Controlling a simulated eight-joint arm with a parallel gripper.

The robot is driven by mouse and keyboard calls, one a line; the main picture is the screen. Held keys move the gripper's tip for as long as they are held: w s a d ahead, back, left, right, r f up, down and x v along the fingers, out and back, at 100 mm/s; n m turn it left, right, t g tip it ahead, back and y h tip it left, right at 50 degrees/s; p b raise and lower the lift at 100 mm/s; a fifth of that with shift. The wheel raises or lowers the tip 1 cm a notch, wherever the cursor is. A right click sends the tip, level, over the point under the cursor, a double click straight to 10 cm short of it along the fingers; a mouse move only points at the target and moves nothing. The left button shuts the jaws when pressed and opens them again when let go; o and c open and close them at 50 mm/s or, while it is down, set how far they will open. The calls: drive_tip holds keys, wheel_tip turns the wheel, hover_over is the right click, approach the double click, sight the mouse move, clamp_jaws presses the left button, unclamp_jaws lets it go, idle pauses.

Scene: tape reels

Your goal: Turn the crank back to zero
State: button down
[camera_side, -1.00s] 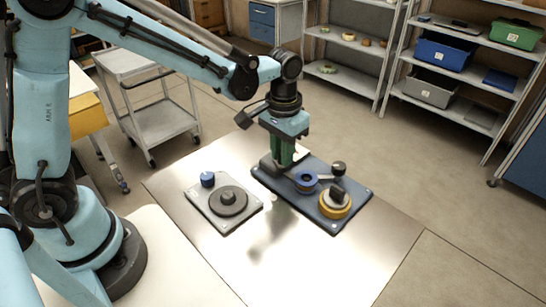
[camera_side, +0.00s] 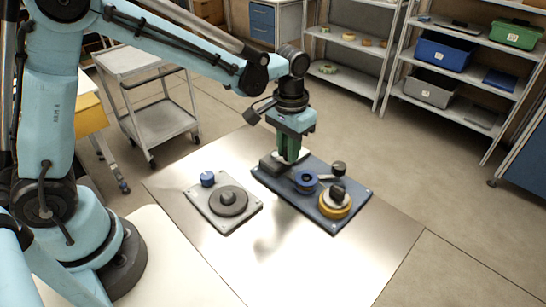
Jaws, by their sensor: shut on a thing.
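The crank has a grey arm with a black knob (camera_side: 339,167) and stands at the back right of the dark blue base plate (camera_side: 330,221). Its arm points to the right, away from the blue reel (camera_side: 305,181). My gripper (camera_side: 290,157) is upright over the back left of the plate, next to the dark grey block there. It is to the left of the crank knob and apart from it. Its green fingers are shut on a small pale thing, mostly hidden between them.
A yellow reel (camera_side: 335,206) with a black knob sits at the plate's front right. A grey plate (camera_side: 199,212) with a dark disc (camera_side: 228,201) and a blue knob (camera_side: 207,179) lies to the left. The front of the metal table (camera_side: 320,265) is clear.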

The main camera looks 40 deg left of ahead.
drive_tip(key=shift+w+a, duration=0.4)
drive_tip(key=shift+w, duration=0.05)
drive_tip(key=shift+w+a, duration=0.45)
drive_tip(key=shift+w, duration=0.05)
drive_tip(key=shift+w+a, duration=0.25)
drive_tip(key=shift+a, duration=0.35)
drive_tip(key=shift+a, duration=0.7)
